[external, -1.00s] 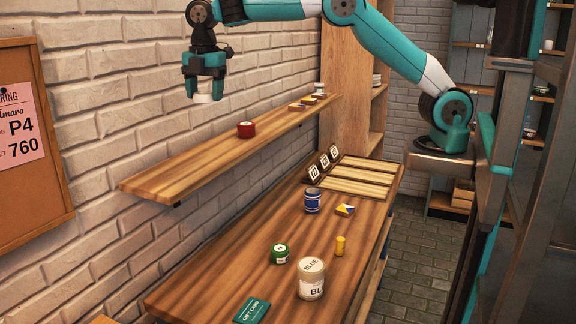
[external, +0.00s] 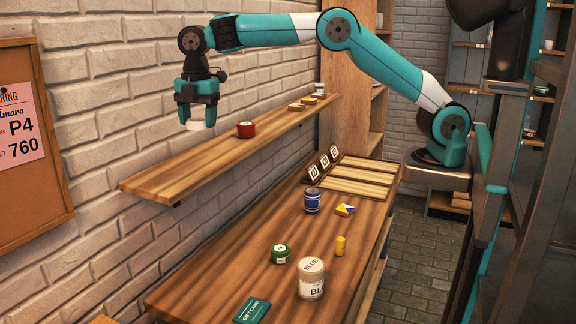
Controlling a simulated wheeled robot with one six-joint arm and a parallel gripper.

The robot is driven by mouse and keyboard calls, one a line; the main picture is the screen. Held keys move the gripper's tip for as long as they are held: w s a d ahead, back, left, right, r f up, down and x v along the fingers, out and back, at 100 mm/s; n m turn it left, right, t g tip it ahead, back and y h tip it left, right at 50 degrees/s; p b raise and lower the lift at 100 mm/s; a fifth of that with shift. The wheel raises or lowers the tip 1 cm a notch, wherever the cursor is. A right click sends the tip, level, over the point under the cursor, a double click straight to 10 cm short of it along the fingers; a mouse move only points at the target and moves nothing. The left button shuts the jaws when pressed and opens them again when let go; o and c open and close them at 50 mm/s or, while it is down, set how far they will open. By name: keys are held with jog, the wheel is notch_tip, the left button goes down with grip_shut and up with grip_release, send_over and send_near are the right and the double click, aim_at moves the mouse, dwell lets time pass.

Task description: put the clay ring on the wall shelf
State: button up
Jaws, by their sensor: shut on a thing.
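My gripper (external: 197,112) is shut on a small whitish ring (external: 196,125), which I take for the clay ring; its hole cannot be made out. It holds the ring close above the wall shelf (external: 160,183), left of the red jar.

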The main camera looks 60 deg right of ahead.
aim_at(202, 167)
notch_tip(202, 167, down, 10)
jog(key=p, duration=0.2)
jog(key=shift+f+p, duration=0.1)
jog(key=shift+p, duration=0.2)
jog(key=o, duration=0.9)
jog(key=shift+f, duration=0.1)
jog(key=r+b, duration=0.1)
jog(key=r, duration=0.3)
jog(key=r+b, duration=0.1)
jog(key=r, duration=0.3)
jog(key=r+b, duration=0.1)
jog(key=r, duration=0.3)
jog(key=shift+s+d+r, duration=0.1)
jog(key=shift+s+r, duration=0.1)
jog(key=shift+s, duration=0.1)
jog(key=s+d+r+m, duration=0.3)
jog(key=s+d+m, duration=0.15)
jog(key=s, duration=0.35)
jog(key=s+d+f+m+y, duration=0.1)
jog(key=s+d+m, duration=0.1)
jog(key=s, duration=0.7)
jog(key=s+d+f+m+y, duration=0.1)
jog(key=s+d+m, duration=0.1)
jog(key=s, duration=0.8)
jog(key=s+d+f+m+y, duration=0.2)
jog(key=s+d+m, duration=0.1)
jog(key=s, duration=0.6)
jog(key=shift+s+f+m+g, duration=0.1)
jog(key=shift+s+m+g, duration=0.2)
jog(key=shift+m, duration=0.55)
